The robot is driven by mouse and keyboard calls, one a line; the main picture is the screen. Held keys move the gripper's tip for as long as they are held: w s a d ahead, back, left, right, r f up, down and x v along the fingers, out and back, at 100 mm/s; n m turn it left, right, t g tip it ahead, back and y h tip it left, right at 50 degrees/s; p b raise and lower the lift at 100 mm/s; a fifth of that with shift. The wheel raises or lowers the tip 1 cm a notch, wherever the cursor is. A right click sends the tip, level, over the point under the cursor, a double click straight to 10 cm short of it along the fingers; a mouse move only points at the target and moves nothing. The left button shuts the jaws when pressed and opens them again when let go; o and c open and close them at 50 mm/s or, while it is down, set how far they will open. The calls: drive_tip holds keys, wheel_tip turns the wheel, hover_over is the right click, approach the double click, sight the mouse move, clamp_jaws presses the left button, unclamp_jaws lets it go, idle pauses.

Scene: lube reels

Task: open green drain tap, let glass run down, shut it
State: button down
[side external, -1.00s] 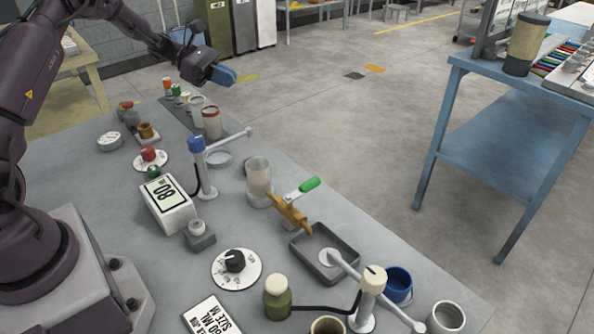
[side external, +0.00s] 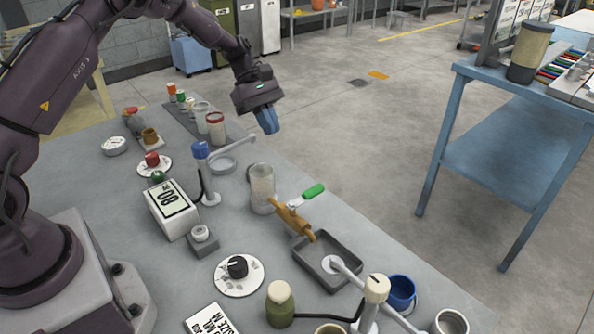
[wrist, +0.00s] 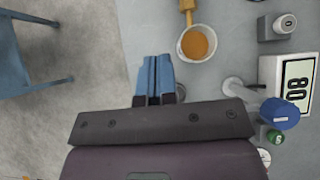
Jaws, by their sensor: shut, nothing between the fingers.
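The green tap handle (side external: 313,191) sits on a lever above the brass drain tap (side external: 292,218), which joins the clear glass cylinder (side external: 262,188). In the wrist view the glass (wrist: 196,44) is seen from above with an amber-brown round inside it, and the brass tap (wrist: 187,6) is at the top edge; the green handle is not visible there. A dark tray (side external: 327,262) stands under and beyond the tap's spout. My gripper (side external: 267,120), with blue fingers, is shut and empty, in the air behind the glass, clear of the handle. It also shows in the wrist view (wrist: 155,75).
A display reading 80 (side external: 170,208), a dial (side external: 238,267) and a blue cup (side external: 401,293) stand on the bench. Beyond its right edge is open floor.

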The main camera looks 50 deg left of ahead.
sight(306, 196)
drive_tip(key=d+r+x, duration=0.1)
drive_tip(key=d+x, duration=0.1)
drive_tip(key=x, duration=1.1)
drive_tip(key=shift+r, duration=0.3)
